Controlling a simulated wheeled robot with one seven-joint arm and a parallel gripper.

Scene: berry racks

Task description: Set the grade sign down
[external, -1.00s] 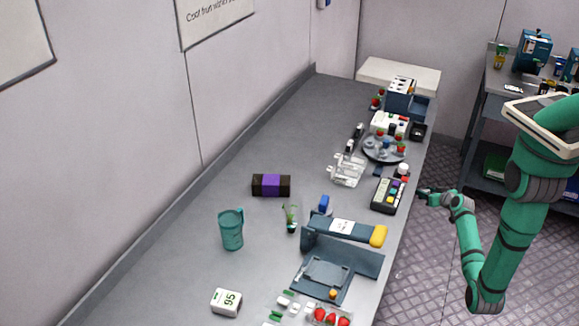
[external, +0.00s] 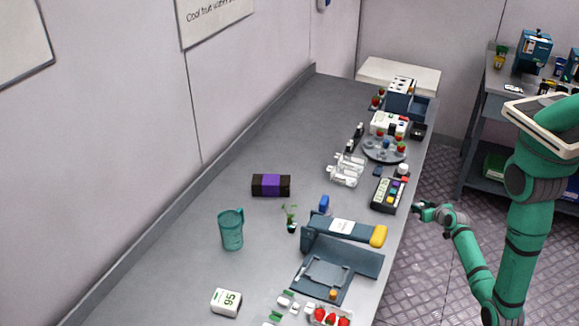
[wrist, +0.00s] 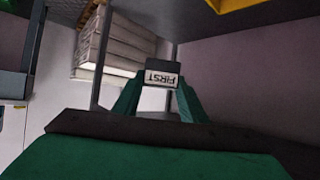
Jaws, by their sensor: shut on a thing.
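The grade sign (wrist: 161,78) is a small white plate in a dark frame, reading FIRST upside down in the wrist view. My gripper (wrist: 160,92) is shut on it, with a green finger on either side. In the external view my gripper (external: 417,207) is just off the right long edge of the grey bench (external: 170,275), beside the keypad device. The sign is too small to make out clearly there.
A teal jug (external: 231,230) and purple-banded box (external: 271,185) stand further left. Bare bench lies around the jug.

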